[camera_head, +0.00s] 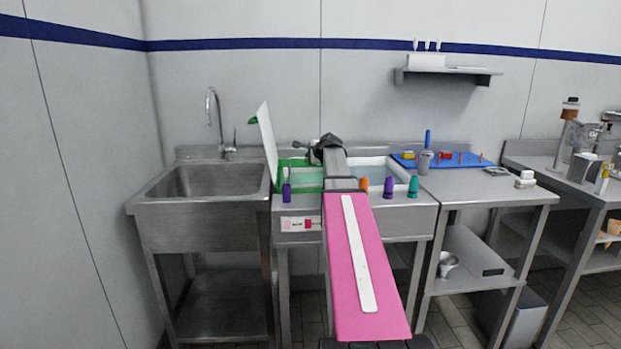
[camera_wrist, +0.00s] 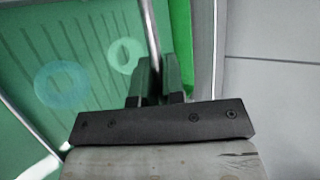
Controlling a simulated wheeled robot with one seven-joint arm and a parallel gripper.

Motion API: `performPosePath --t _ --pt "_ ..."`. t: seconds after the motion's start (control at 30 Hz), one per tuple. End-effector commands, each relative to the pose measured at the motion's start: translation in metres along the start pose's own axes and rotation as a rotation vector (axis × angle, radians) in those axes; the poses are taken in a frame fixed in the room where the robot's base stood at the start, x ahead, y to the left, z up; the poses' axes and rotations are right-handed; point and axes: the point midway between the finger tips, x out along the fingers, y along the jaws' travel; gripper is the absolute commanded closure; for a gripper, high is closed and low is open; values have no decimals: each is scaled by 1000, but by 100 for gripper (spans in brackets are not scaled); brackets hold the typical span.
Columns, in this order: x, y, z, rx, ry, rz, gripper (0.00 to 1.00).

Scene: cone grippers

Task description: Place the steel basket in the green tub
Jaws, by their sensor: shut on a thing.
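The green tub (camera_head: 310,180) is set in the steel counter, left of my arm in the head view. Its green ribbed inside (camera_wrist: 95,70) fills the left of the wrist view, with a blue ring and a pale ring in it. My gripper (camera_wrist: 155,78) is over the tub area and shut on a thin steel rod, which looks like the handle of the steel basket (camera_wrist: 149,30). The rest of the basket is hard to make out in the wrist view, and my gripper and arm hide it in the head view. I cannot tell whether the basket touches the tub floor.
A white lid panel (camera_head: 267,143) stands tilted at the tub's left. A second pale-rimmed basin (camera_head: 400,170) lies right of my arm. Coloured cones, including a purple one (camera_head: 287,191), stand along the front edge. A sink (camera_head: 222,181) is at left, a blue board (camera_head: 468,160) at right.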

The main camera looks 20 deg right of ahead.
Motion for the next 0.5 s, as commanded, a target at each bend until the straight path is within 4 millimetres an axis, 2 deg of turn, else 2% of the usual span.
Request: performPosePath --t 0.1,0.27,0.5 --pt "9 16 -4 1 0 0 100" --pt "15 24 -6 0 1 -1 100" --pt "29 47 -12 1 0 -1 100"
